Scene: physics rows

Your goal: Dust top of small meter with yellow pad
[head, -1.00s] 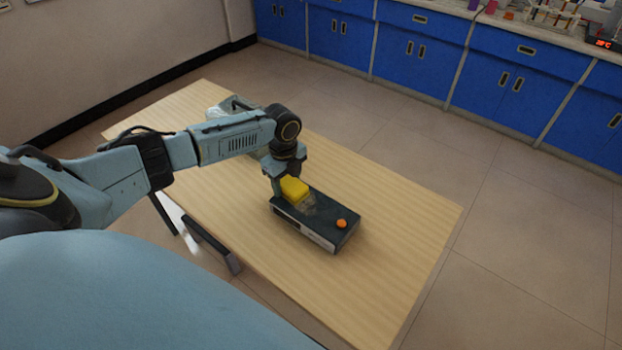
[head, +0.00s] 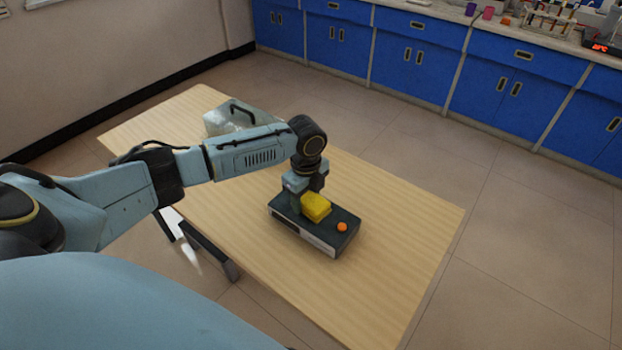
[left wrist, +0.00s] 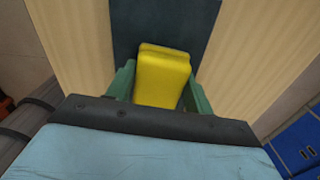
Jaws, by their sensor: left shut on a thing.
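The small meter (head: 343,213) is a dark, flat box with a pale front and an orange knob (head: 342,227), lying on the table. My left gripper (head: 303,203) is shut on the yellow pad (head: 317,206) and holds it over the middle of the meter's top. The pad looks to be at or very near that surface; contact is unclear. In the left wrist view the pad (left wrist: 162,75) sits between the green fingers, with the dark meter top (left wrist: 165,18) behind it. No dust shows on the visible part of the top. My right gripper is out of view.
The wooden table (head: 400,230) is clear to the right and in front of the meter. A pale, see-through container with a dark handle (head: 222,122) stands at the back left, partly behind my left arm. Blue cabinets (head: 420,45) line the far wall.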

